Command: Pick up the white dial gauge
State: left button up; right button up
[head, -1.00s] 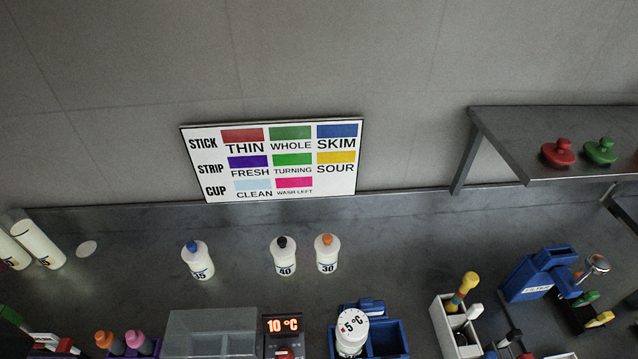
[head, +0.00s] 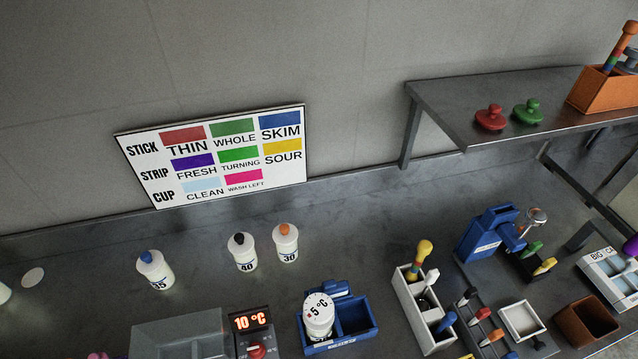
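The white dial gauge (head: 319,312) has a round white face reading "5 °C" with a small red mark. It sits upright in the left part of a blue divided tray (head: 357,318) at the lower middle of the head view. Its lower end is hidden inside the tray. Neither of my grippers shows in the head view.
A display box (head: 252,326) reading "10 °C" stands left of the tray, beside a grey bin (head: 180,335). Several white bottles (head: 242,252) stand behind. A white holder (head: 418,300) with sticks is to the right. A shelf (head: 480,90) overhangs the back right.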

aim_at(318, 308)
jog(key=i+l+u, duration=0.1)
jog(key=u, duration=0.25)
jog(key=l+u, duration=0.2)
jog(key=u, duration=0.15)
jog(key=i+l+u, duration=0.1)
jog(key=l+u, duration=0.25)
jog(key=j, duration=0.1)
